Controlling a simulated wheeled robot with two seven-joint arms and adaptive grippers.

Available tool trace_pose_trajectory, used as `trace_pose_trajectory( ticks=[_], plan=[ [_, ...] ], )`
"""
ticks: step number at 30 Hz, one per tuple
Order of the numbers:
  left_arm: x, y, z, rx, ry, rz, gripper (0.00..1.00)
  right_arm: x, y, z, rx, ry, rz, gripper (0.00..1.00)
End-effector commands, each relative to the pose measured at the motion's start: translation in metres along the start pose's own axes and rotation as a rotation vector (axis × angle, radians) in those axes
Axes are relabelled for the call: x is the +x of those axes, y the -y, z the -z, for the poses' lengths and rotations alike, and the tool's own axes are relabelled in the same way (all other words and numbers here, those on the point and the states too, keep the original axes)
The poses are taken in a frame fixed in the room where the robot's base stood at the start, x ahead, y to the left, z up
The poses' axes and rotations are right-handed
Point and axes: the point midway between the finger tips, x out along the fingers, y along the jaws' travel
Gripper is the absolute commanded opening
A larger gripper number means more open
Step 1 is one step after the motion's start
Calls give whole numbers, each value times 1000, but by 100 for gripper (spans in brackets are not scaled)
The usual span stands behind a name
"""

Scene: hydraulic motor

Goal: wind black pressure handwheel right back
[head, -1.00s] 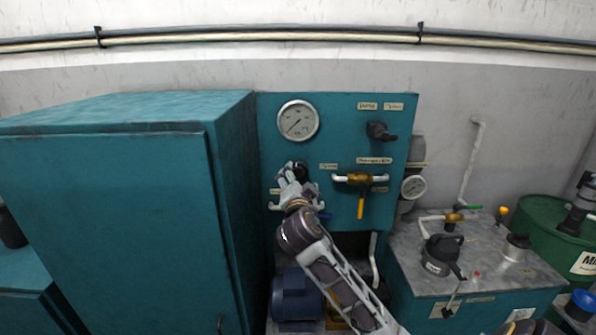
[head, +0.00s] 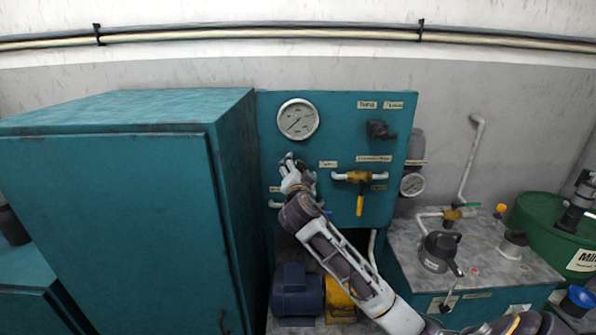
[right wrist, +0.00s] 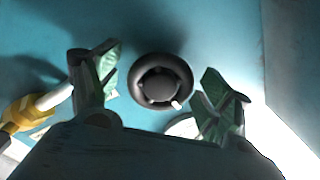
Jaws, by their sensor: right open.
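The black handwheel (right wrist: 160,82) shows in the right wrist view as a round dark knob with a small white peg on its rim, on the teal panel (head: 340,112). My right gripper (right wrist: 155,92) is open, with one green-padded finger on each side of the wheel and a visible gap to it on both sides. In the head view my right gripper (head: 291,166) is in front of the panel, below the large gauge (head: 298,120), and hides most of the handwheel. My left gripper is not in view.
A brass valve with a yellow lever (head: 359,190) and white pipes sits just right of my right gripper. A black knob (head: 380,130) is higher on the panel. A tall teal cabinet (head: 110,220) stands close on the left. A blue motor (head: 297,292) is below.

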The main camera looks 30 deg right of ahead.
Motion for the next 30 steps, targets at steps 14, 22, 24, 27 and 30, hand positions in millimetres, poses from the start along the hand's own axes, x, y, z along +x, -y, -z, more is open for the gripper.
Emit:
trace_pose_trajectory(
  ticks=[14, 22, 24, 27, 30],
  plan=[
    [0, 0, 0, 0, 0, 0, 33, 0, 0, 0, -1, 0, 0, 33],
    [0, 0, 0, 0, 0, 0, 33, 0, 0, 0, -27, 0, -1, 33],
    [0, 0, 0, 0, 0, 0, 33, 0, 0, 0, -44, 0, -1, 33],
    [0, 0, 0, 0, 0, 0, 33, 0, -1, 0, -76, 0, -2, 33],
    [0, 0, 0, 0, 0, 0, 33, 0, -1, 0, -118, 1, -1, 33]
  ],
)
